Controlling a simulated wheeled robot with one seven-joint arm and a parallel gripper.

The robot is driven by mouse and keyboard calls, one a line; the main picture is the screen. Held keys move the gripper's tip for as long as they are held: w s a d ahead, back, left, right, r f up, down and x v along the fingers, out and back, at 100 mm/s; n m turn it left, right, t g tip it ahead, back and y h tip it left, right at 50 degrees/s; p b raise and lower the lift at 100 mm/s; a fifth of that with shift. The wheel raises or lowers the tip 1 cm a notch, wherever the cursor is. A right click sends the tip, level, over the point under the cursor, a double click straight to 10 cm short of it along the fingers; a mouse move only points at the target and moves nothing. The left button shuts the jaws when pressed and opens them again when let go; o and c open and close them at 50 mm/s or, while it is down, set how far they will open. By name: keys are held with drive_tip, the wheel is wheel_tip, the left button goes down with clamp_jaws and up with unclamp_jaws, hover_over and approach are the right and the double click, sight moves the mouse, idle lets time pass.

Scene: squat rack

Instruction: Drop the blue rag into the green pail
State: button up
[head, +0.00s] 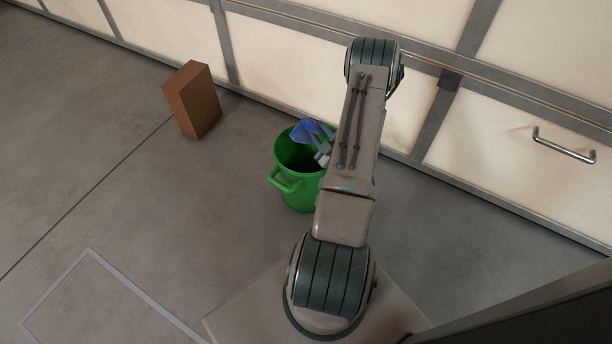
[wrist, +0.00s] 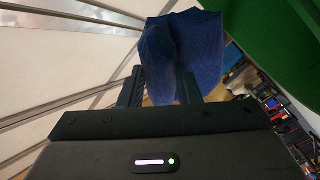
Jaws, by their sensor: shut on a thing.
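The green pail (head: 298,189) stands upright on the floor near the panelled wall, with a handle on its left side. The blue rag (head: 307,131) shows at the pail's rim, in front of its far inner wall as seen from the head. My gripper (wrist: 160,90) is shut on the blue rag, which also shows in the wrist view (wrist: 182,50) bunched between and beyond the two fingers. The green pail fills the upper right of the wrist view (wrist: 285,30). My arm hides the pail's right side in the head view, and most of the gripper.
A brown box (head: 193,100) stands on the floor left of the pail, by the wall. The wall (head: 290,60) runs behind the pail and has a metal handle (head: 565,146) at right. The floor to the left is clear, with a pale outlined area (head: 95,300).

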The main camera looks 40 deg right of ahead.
drive_tip(key=shift+f+b, duration=0.3)
drive_tip(key=shift+f, duration=0.6)
drive_tip(key=o, duration=0.9)
drive_tip(key=shift+o, duration=0.2)
drive_tip(key=s+a+p, duration=0.1)
drive_tip(key=s+p, duration=0.2)
drive_tip(key=s, duration=1)
drive_tip(key=shift+s+a, duration=0.4)
